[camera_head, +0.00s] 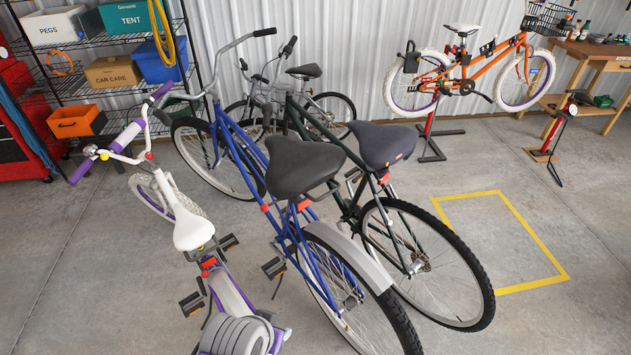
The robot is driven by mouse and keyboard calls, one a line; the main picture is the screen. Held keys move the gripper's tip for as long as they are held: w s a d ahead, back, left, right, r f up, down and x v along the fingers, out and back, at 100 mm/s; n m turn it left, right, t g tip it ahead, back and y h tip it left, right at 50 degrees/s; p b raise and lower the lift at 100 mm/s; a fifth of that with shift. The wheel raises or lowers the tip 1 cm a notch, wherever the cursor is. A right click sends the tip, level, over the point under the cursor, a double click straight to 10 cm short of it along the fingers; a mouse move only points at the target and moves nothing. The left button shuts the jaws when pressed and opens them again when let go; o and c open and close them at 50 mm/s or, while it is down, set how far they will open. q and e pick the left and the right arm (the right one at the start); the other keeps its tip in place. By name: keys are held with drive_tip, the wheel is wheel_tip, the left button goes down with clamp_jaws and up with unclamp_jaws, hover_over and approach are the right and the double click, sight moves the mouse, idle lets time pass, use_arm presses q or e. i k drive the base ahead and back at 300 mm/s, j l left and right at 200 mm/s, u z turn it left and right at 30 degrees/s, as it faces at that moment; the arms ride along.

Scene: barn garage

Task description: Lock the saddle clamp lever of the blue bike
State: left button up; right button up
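The blue bike (322,272) stands in the middle of the camera_head view, with its rear wheel toward me. Its dark grey saddle (302,166) is above the blue frame. A small red part (303,204) shows just below the saddle, and another small red part (265,207) is on the frame to the left. I cannot tell which of these is the saddle clamp lever, or whether the lever is open or shut. The saddle hides part of the seat post. Neither of my grippers is in view.
A dark green bike (352,208) stands close on the right of the blue bike. A white and purple bike (192,230) stands close on the left. Open floor (515,235) with a yellow outline (533,287) is on the right. Shelves (120,90) stand behind.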

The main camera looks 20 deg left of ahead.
sight(264, 208)
drive_tip(key=j+u, duration=0.2)
drive_tip(key=u, duration=0.2)
drive_tip(key=j+u, duration=0.15)
drive_tip(key=u, duration=0.3)
drive_tip(key=i+j+u, duration=0.1)
drive_tip(key=u, duration=0.3)
